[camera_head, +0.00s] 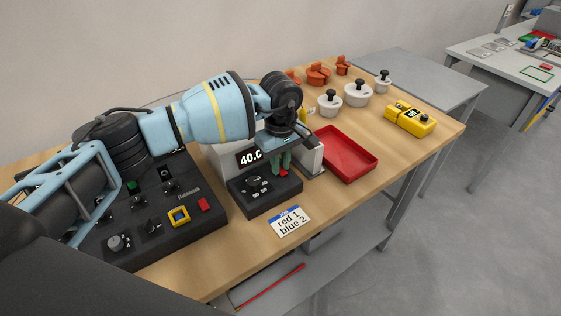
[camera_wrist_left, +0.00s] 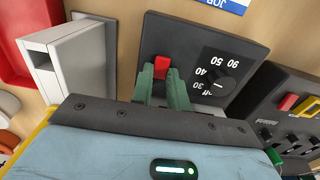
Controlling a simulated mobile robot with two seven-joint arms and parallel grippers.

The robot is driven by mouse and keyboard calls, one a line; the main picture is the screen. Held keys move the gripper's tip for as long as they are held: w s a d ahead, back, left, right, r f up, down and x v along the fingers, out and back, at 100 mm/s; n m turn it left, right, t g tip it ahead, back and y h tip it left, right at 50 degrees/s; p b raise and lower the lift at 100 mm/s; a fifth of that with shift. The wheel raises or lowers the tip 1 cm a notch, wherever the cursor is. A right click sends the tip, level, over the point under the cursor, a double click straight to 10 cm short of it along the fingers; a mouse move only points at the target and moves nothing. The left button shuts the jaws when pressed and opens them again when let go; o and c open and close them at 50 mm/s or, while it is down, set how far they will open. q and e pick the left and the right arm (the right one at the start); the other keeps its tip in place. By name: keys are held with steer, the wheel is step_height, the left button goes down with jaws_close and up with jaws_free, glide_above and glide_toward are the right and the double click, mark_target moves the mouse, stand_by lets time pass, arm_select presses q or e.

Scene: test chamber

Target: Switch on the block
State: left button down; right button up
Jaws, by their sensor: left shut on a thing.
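The block (camera_head: 265,201) is a white box with a dark sloped front panel, and its lit display (camera_head: 249,157) reads about 40, the end partly hidden by my arm. The panel carries a black dial (camera_head: 253,184) with a number scale and a red switch (camera_head: 284,173). In the left wrist view the panel (camera_wrist_left: 200,40) is upside down, with the dial (camera_wrist_left: 217,84) beside the red switch (camera_wrist_left: 161,67). My left gripper (camera_head: 281,163) reaches down over the panel. Its green fingers (camera_wrist_left: 163,80) are shut on the red switch, one on each side. My right gripper is not in view.
A black control panel (camera_head: 150,235) with knobs and buttons stands left of the block. A red tray (camera_head: 345,152) lies right of it. White weights (camera_head: 357,95), orange parts (camera_head: 318,74) and a yellow device (camera_head: 410,119) stand farther right.

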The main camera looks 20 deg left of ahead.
arm_select(q)
steer(key=shift+s+d+r+t+y, duration=0.15)
steer(key=shift+r+t+y, duration=0.15)
steer(key=shift+y, duration=0.1)
steer(key=shift+d+f+t+y+p, duration=0.15)
steer(key=shift+t+y+p, duration=0.15)
steer(key=shift+y+p, duration=0.15)
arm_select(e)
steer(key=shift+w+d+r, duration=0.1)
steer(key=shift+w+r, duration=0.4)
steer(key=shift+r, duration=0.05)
arm_select(q)
steer(key=shift+f, duration=0.1)
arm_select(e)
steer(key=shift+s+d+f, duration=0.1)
arm_select(q)
steer(key=c, duration=1.4)
jaws_free()
steer(key=shift+o, duration=0.2)
step_height(320, 180, up, 8)
steer(key=s+d, duration=0.1)
steer(key=shift+f, duration=0.15)
steer(key=shift+f, duration=0.1)
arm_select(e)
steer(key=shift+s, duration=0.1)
